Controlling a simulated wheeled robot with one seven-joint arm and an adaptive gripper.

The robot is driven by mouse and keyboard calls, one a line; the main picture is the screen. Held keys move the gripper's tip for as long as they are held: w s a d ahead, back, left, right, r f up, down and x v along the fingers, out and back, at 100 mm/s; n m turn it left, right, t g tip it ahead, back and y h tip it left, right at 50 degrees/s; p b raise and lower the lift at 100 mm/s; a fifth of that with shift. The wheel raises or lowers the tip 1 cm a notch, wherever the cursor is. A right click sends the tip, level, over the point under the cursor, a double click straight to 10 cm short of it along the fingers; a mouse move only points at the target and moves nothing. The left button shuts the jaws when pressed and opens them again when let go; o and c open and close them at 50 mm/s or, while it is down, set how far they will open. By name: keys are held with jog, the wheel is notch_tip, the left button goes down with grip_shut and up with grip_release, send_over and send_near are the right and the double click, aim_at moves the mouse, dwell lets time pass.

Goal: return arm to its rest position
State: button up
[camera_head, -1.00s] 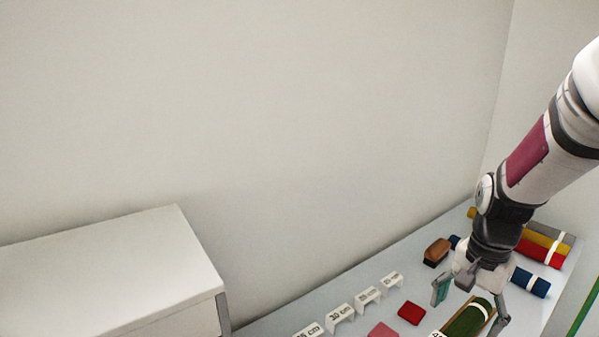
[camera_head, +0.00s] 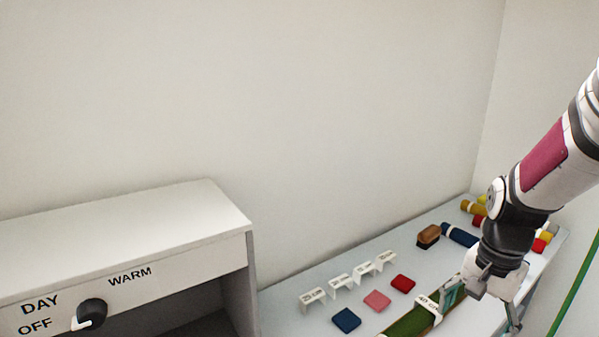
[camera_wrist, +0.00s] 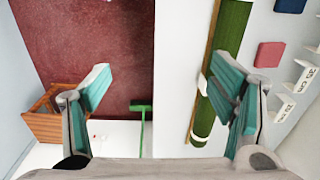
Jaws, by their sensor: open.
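My gripper (camera_head: 484,311) hangs over the right part of the counter, fingers pointing down. In the wrist view my gripper (camera_wrist: 163,82) has its two teal-padded fingers spread wide, with nothing between them. A green fabric roll (camera_head: 408,325) with a white "40 cm" band lies on the counter beside the left finger in the head view. In the wrist view the green roll (camera_wrist: 232,30) passes behind the right finger. Whether finger and roll touch cannot be told.
Blue (camera_head: 346,320), pink (camera_head: 377,300) and red (camera_head: 402,284) swatches and white length stands (camera_head: 352,275) are on the counter (camera_head: 290,318). A brown-topped block (camera_head: 428,236) and coloured rolls are behind. A grey cabinet (camera_head: 200,270) with a knob (camera_head: 91,314) stands left.

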jog(key=s+a+r+n+t, duration=0.4)
jog(key=s+a+r+n, duration=0.7)
jog(key=s, duration=0.5)
jog(key=shift+s+a+r, duration=0.15)
jog(key=shift+a+r, duration=0.35)
jog(key=shift+r, duration=0.6)
